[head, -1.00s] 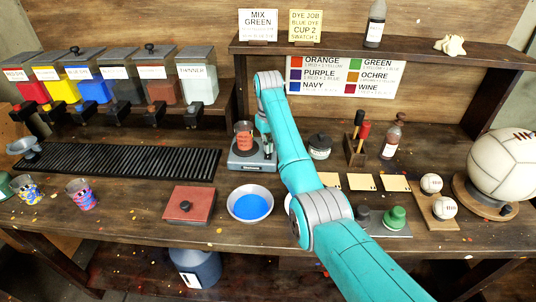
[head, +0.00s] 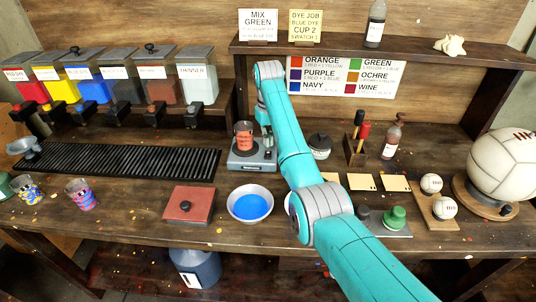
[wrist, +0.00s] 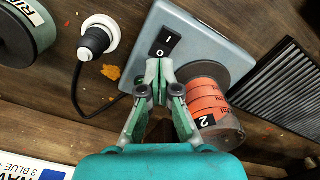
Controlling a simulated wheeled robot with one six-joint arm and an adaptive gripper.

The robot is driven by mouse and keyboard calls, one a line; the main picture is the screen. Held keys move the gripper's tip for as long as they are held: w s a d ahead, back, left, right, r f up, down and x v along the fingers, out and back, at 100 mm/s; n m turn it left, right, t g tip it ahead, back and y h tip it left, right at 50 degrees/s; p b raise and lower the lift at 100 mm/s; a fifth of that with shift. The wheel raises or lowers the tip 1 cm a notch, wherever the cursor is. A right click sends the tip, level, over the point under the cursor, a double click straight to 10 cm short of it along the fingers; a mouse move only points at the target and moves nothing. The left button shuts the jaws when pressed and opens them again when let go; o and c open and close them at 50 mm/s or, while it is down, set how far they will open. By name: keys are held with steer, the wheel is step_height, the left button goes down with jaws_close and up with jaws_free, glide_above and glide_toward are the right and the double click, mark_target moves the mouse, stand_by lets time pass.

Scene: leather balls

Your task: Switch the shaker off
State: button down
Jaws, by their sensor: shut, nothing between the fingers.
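The shaker (head: 252,162) is a grey box on the bench with a round plate on top. Its black rocker switch (wrist: 165,41), marked I and O, shows in the wrist view; I cannot tell which side is pressed. Whether the tips touch the shaker is unclear. In the head view my arm partly hides the gripper.
A white round socket with a black plug and cable (wrist: 97,40) lies beside the shaker. A dark lidded jar (head: 319,146) stands to its right. A black slatted rack (head: 120,160) lies left, and a bowl of blue dye (head: 250,204) is in front.

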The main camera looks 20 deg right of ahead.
mark_target(268, 152)
steer(key=shift+r, duration=1.85)
